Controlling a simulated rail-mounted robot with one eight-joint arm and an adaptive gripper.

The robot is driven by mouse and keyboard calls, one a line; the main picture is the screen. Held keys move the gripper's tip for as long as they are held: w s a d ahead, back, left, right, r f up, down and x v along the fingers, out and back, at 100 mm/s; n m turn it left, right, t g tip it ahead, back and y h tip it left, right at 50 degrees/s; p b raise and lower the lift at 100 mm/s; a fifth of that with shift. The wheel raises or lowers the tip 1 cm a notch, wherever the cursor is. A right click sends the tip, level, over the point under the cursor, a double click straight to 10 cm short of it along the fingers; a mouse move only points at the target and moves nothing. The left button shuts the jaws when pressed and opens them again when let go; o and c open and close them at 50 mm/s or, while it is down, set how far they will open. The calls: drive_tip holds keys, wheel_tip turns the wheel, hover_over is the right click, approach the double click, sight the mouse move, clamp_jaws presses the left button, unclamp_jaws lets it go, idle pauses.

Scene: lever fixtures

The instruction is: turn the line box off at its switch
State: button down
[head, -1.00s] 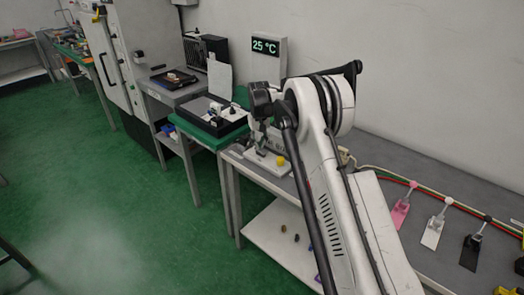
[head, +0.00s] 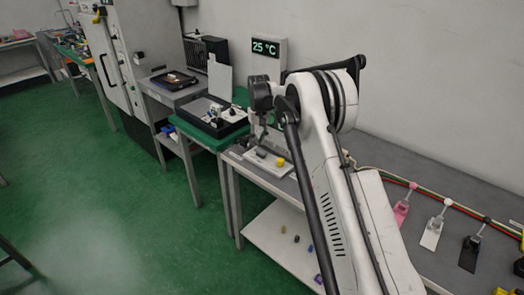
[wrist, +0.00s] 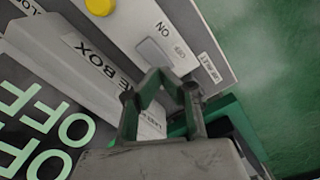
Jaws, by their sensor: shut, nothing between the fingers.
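The line box's light panel (head: 266,163) sits on the grey bench in the head view. In the wrist view its face carries a LINE BOX label (wrist: 95,62) and a grey rocker switch (wrist: 155,52) beside ON and OFF markings. I cannot tell which end of the rocker is pressed. A yellow knob (wrist: 100,5) stands on the panel. Large pale-green OFF lettering (wrist: 40,125) shows on a dark face at the left. My gripper (wrist: 163,78) is shut and empty, its tips close to the switch. I cannot tell whether they touch it.
A green-topped table (head: 203,138) with a black tray stands left of the bench. A wall display (head: 267,50) reads 25 °C. Small items lie on the lower shelf.

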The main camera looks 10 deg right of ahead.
sight(259, 149)
drive_tip(key=shift+r+p, duration=0.4)
drive_tip(key=shift+r, duration=1.35)
drive_tip(key=shift+r, duration=0.1)
